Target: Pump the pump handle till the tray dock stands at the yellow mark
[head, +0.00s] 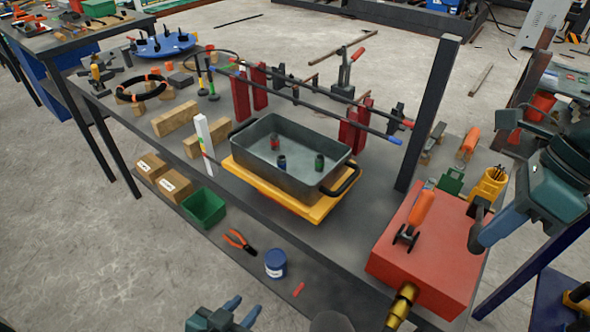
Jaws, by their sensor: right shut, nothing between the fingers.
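The tray dock (318,213) is a yellow platform on the bench, carrying a grey tray (255,172) with black handles. A white upright scale (201,128) stands at its left corner, with small coloured marks, yellow among them, low down; the dock's exact level against the yellow mark is too small to tell. The pump is a red box (425,258) at the bench's right end. Its pump handle (420,210) has an orange grip and tilts upward. My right gripper (477,240) is shut and empty, right of the handle and apart from it. My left gripper (240,308) is open and empty at the bottom edge.
Several small bottles stand in the tray. Behind the tray are red clamps (242,97) and long bars. A dark post (428,115) rises behind the pump.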

